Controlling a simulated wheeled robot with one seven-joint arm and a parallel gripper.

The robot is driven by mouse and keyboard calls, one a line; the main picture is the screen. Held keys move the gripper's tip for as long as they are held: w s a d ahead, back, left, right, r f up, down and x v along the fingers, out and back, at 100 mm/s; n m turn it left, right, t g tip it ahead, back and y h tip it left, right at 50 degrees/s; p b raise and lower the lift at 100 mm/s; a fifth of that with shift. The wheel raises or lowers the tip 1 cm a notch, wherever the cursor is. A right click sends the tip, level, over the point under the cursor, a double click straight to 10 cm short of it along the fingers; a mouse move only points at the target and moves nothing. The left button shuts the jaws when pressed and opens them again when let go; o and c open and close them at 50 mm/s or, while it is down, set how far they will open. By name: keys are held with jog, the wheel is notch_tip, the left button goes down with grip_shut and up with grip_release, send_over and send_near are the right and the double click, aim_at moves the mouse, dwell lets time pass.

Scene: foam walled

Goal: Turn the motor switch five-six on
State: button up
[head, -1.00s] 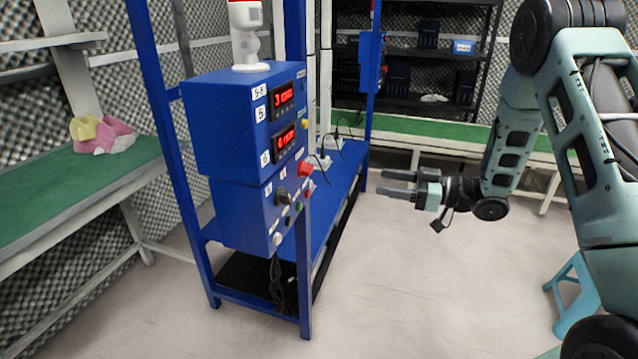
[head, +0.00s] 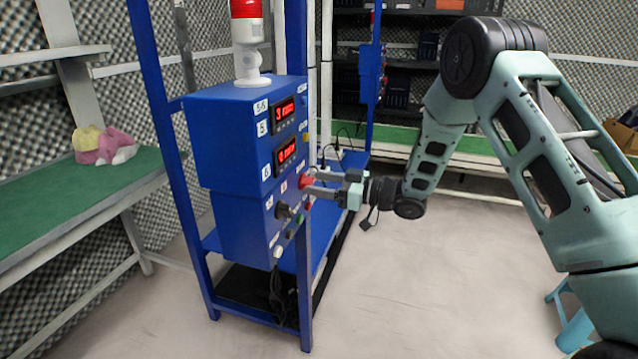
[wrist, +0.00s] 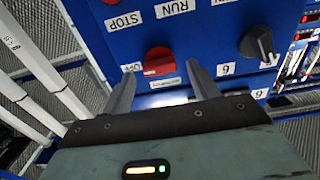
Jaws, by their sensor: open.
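The blue control box labelled 5-6 (head: 222,140) stands on the blue frame. Its red rotary switch (head: 307,182) is on the lower panel, partly hidden by my gripper in the head view. In the wrist view the red switch (wrist: 160,61) has a squared grip and an OFF label at its lower left. My gripper (head: 316,181) is at the panel, open and empty. In the wrist view its fingers (wrist: 160,84) stand either side of the red switch's lower part. I cannot tell whether they touch it.
A black knob (wrist: 258,44) sits to the right of the red switch. Labels STOP (wrist: 125,22) and RUN (wrist: 176,7) are above.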

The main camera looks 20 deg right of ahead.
jog(key=shift+w+a, duration=0.25)
jog(key=shift+a, duration=0.05)
jog(key=c, duration=1)
